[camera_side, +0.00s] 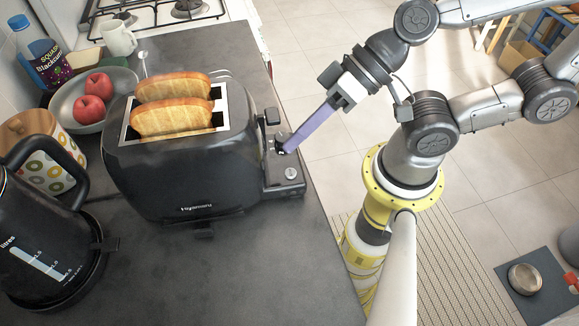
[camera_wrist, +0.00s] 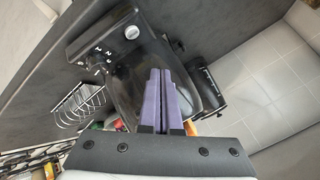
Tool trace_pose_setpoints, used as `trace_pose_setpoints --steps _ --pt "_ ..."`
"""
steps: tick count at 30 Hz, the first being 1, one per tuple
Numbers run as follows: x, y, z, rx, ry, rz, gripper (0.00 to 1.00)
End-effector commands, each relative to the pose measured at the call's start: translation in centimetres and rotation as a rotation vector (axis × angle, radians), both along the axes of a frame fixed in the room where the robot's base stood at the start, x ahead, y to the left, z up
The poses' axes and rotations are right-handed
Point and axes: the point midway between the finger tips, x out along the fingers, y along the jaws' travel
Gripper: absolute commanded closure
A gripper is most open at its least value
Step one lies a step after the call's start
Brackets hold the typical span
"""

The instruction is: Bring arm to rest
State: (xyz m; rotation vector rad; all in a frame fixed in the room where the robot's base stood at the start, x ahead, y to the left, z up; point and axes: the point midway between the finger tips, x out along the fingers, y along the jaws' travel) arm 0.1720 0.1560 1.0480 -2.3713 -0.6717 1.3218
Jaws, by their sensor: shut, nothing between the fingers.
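My gripper (camera_side: 288,146) has long purple fingers that lie together, with nothing between them. In the side view it slants down to the left, its tips at the control end of the black toaster (camera_side: 175,180). The tips overlap the panel beside its knob (camera_side: 291,173); I cannot tell whether they touch it. Two slices of toast (camera_side: 172,118) stand up out of the slots. In the wrist view the closed fingers (camera_wrist: 160,78) point at the dark toaster body, with the numbered dial panel (camera_wrist: 112,48) to their upper left.
A black kettle (camera_side: 45,240), a patterned canister (camera_side: 45,150), a bowl (camera_side: 62,105) with two apples, a bottle (camera_side: 42,50) and a white mug (camera_side: 118,38) crowd the counter's left. A hob (camera_side: 150,15) is behind. Open floor (camera_side: 320,190) lies right of the counter edge.

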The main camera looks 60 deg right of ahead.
Motion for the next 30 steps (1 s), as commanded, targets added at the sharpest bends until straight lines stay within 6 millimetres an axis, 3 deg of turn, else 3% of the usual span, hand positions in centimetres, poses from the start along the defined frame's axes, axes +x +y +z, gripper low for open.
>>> trace_pose_setpoints --steps 4,7,15,21,30 --pt "0.1 -0.8 0.4 -0.029 -0.005 -0.007 1.00" --pt "0.3 -2.6 1.2 -0.094 -0.013 -0.022 1.00" --pt "0.2 -10.7 3.2 -0.379 0.016 -0.139 1.00" --pt "-0.6 -14.9 4.2 -0.521 0.053 -0.220 1.00" --pt "-0.8 -15.7 4.3 -0.548 0.063 -0.234 1.00"
